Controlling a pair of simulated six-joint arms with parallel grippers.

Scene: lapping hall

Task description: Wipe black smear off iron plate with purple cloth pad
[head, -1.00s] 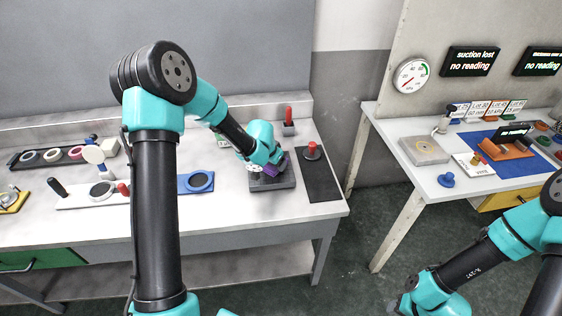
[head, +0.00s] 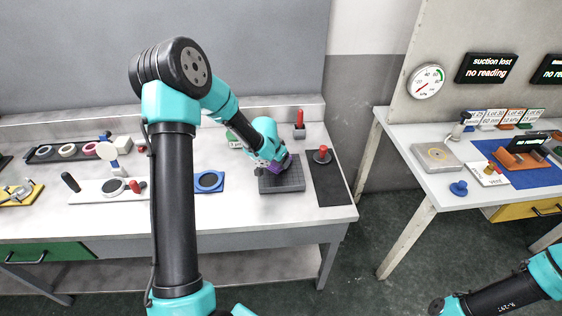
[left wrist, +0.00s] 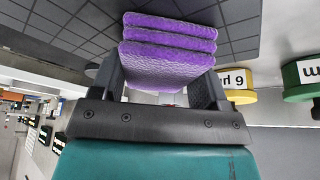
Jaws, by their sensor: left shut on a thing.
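The iron plate (head: 286,184) is a dark grey slab with a grid of grooves near the right end of the left bench. It also fills the upper part of the left wrist view (left wrist: 58,40). My left gripper (head: 274,165) is over its back part, shut on the purple cloth pad (left wrist: 168,65), a folded stack of layers. The pad is at or just above the plate; I cannot tell if it touches. I cannot make out a black smear on the visible part of the plate. My right arm shows at the lower right, its gripper out of view.
A dark mat (head: 328,187) with a red-knobbed weight (head: 322,155) lies right of the plate. A blue-framed disc (head: 208,181) is left of it. A red-handled tool (head: 299,125) stands behind. A gap separates the right bench (head: 425,180).

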